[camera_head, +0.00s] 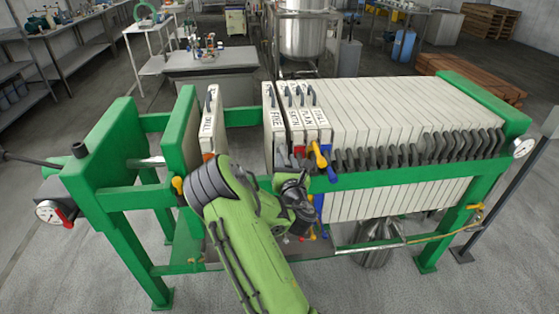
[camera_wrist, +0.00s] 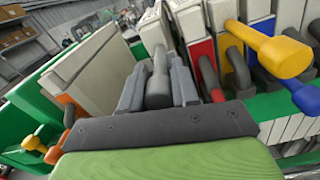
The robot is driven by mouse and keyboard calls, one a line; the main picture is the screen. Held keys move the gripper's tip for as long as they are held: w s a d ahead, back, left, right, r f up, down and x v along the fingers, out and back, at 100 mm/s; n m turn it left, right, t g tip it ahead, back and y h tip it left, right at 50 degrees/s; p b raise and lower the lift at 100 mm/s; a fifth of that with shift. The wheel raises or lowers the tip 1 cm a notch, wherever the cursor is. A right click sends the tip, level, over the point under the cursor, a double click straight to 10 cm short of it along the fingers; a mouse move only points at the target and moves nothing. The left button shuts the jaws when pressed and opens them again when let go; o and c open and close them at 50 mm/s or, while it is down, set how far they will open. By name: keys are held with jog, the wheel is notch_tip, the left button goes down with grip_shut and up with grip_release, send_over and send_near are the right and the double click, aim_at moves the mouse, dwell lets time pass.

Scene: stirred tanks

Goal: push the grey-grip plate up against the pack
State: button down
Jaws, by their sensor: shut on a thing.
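The grey-grip plate (camera_head: 273,112) is the pale upright plate at the left end of the plates in the head view, its label reading roughly "FREE". A narrow dark gap shows between its upper part and the red-grip plate (camera_head: 291,115) to its right. My gripper (camera_head: 290,185) is low at the plate's near side. In the wrist view my gripper (camera_wrist: 157,85) is shut on the grey grip (camera_wrist: 158,75), one finger on each side. The pack (camera_head: 400,110) of pale plates with dark grips stands to the right. My arm hides the plate's lower part in the head view.
An orange-grip plate (camera_head: 210,118) stands far left against the green pressing head (camera_head: 180,135), with open space between it and the grey-grip plate. Yellow grips (camera_wrist: 275,50) and blue grips stick out just right of my gripper. A green side rail (camera_head: 400,180) runs along the front.

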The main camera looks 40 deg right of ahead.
jog(key=shift+s+d, duration=0.55)
jog(key=shift+d, duration=0.2)
jog(key=c, duration=0.8)
grip_release()
jog(key=shift+s+d, duration=0.1)
jog(key=shift+d, duration=0.05)
jog(key=shift+c, duration=0.2)
